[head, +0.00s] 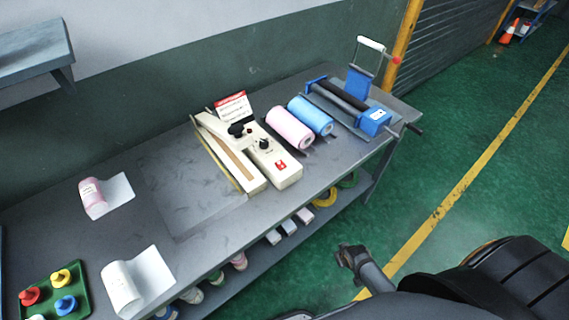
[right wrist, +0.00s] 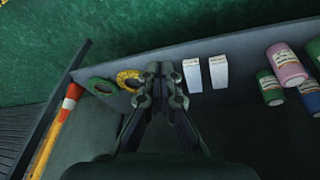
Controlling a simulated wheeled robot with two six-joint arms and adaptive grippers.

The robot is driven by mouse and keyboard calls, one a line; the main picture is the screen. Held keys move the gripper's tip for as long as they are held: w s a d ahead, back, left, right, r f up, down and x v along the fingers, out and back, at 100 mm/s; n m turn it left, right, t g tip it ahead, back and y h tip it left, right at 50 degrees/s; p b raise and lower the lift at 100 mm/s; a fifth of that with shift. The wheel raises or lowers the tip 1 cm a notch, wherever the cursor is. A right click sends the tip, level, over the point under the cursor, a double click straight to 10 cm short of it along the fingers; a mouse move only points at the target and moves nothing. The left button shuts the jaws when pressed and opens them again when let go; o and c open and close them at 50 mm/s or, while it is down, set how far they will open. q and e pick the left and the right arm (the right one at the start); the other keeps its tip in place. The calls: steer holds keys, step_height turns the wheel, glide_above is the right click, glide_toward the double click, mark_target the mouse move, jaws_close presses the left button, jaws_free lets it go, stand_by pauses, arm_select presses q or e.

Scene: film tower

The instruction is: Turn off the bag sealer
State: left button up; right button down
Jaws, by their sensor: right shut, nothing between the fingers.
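The bag sealer (head: 268,165) is a cream machine on the grey workbench, with a long sealing arm, black knobs on top and a red switch (head: 281,165) near its front end. Which way the switch is set is too small to tell. A red and white card stands behind it. My right gripper (head: 350,254) is in front of the bench, below and to the right of the sealer and apart from it. It also shows in the right wrist view (right wrist: 160,70), where its fingers are together and empty. My left gripper is not in view.
A pink roll (head: 289,128), a blue roll (head: 310,116) and a blue hand-cranked device (head: 374,121) stand right of the sealer. A green tray (head: 78,302) with coloured pegs is at the lower left. The lower shelf holds tape rolls and boxes. Green floor is open to the right.

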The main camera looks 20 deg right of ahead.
steer(key=w+a+r+t+b, duration=0.1)
steer(key=w+a+r+t, duration=0.1)
steer(key=w+r, duration=1)
steer(key=w+a+r+n+t+y, duration=0.1)
steer(key=a+r, duration=0.2)
steer(key=r, duration=0.7)
steer(key=w+a+r+n+t+y+b, duration=0.1)
steer(key=w+a+r+t+y, duration=0.1)
steer(key=r, duration=0.8)
steer(key=w+a+r+n+t+y, duration=0.1)
steer(key=a+r, duration=0.3)
steer(key=r, duration=0.7)
steer(key=shift+w+a+n+t+y, duration=0.15)
steer(key=shift+w+n+t+y, duration=0.15)
steer(key=shift+n, duration=0.3)
glide_above(284, 168)
steer(key=f, duration=0.5)
steer(key=shift+s+f, duration=0.3)
steer(key=shift+s, duration=0.05)
steer(key=f, duration=0.2)
steer(key=shift+w+f+p, duration=0.3)
steer(key=shift+f+p, duration=0.05)
steer(key=shift+f, duration=0.85)
